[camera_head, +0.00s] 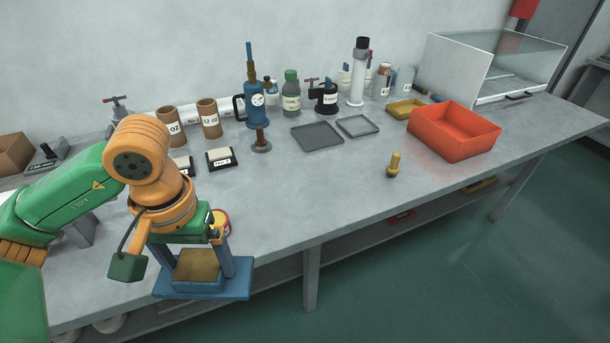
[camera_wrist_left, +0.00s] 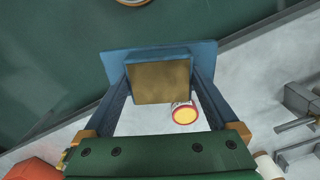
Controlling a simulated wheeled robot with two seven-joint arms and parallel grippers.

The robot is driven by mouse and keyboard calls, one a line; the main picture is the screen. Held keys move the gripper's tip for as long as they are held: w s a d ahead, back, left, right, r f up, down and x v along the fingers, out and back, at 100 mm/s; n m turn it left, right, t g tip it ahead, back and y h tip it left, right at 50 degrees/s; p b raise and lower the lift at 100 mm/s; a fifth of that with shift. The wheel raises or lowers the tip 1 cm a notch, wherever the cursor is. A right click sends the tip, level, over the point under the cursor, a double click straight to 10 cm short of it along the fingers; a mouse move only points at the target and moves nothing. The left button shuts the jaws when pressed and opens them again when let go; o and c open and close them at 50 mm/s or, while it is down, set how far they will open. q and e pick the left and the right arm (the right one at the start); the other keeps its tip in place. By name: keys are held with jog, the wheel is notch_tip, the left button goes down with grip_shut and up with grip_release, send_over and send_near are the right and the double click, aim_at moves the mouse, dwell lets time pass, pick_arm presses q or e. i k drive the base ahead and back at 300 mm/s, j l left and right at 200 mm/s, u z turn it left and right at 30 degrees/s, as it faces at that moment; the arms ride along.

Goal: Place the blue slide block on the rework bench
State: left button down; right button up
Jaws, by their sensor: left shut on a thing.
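The blue slide block (camera_head: 203,291) has a flat blue plate with a tan block on top. It is in the lower left of the head view, overlapping the bench's front edge. My left gripper (camera_head: 203,263) points down and is shut on it, with blue-grey fingers on both sides of the tan part. The left wrist view shows the block (camera_wrist_left: 158,82) between the fingers, its plate overlapping both the bench top and the green floor. The grey bench (camera_head: 330,195) runs across the head view. My right gripper is not in view.
A small red-and-yellow can (camera_wrist_left: 184,113) stands on the bench close beside my left gripper. A yellow knobbed piece (camera_head: 394,166) and a red bin (camera_head: 454,130) are to the right. Bottles, cylinders and grey trays (camera_head: 317,136) line the back. The bench's front middle is clear.

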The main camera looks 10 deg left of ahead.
aim_at(308, 189)
jog(key=i, duration=0.85)
